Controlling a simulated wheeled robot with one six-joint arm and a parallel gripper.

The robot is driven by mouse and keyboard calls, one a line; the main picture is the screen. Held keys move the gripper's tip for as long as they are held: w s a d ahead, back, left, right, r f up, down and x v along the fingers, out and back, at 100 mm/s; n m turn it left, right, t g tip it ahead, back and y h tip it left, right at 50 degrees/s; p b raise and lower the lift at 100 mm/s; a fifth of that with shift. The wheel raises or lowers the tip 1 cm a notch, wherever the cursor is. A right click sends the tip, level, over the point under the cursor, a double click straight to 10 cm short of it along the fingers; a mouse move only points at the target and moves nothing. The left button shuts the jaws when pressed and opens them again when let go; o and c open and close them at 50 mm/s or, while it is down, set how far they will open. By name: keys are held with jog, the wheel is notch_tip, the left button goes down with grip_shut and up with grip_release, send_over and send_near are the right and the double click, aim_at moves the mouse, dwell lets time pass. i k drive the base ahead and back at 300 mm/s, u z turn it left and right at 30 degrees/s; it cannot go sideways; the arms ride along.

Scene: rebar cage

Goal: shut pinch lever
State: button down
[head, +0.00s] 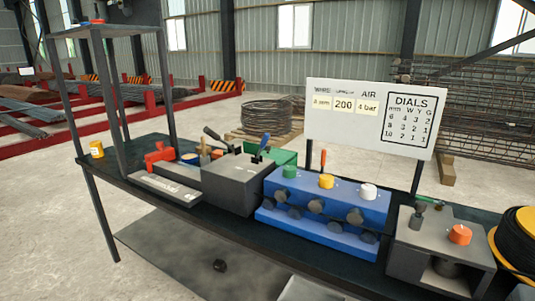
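Several levers show in the head view, and no readable label tells which is the pinch lever. A black-handled lever (213,134) leans up to the left on the grey box (236,186). A blue-handled lever (264,143) stands raised at the right of that box. An orange-handled lever (323,158) stands upright behind the blue roller block (318,214), its foot hidden. A small green-handled lever (428,199) lies low on the right grey unit (437,243). My gripper is not in view.
The blue block carries green (290,171), yellow (326,181) and white dials (369,191). A sign board (371,116) rises behind. A shelf post (109,91) stands at the bench's left end.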

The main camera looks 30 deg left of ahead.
aim_at(263, 142)
jog(key=k, duration=0.55)
jog(key=u, duration=1.3)
jog(key=i, duration=0.5)
